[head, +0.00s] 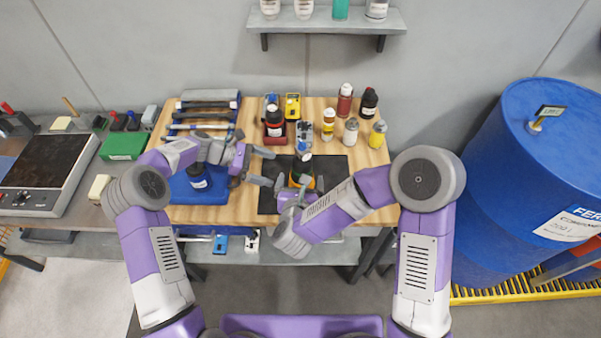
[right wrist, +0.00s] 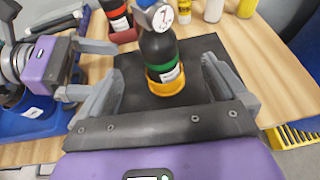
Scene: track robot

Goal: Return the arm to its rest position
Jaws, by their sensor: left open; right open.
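My left gripper (head: 264,167) is open and empty over the table's middle, its fingers pointing right. It also shows at the left of the right wrist view (right wrist: 90,70). My right gripper (head: 293,185) is open over the black mat (head: 267,202). In the right wrist view its two fingers stand apart on either side of a dark bottle with a green band (right wrist: 162,55). The bottle stands upright in a yellow ring (right wrist: 167,86) on the mat. My right forearm partly hides the mat in the head view.
A blue tray (head: 212,196) with a dark bottle lies under my left wrist. Several bottles (head: 345,101) stand at the table's back right. A large blue barrel (head: 500,190) stands right of the table. A hotplate (head: 45,170) is at the left. A wall shelf (head: 325,20) hangs behind.

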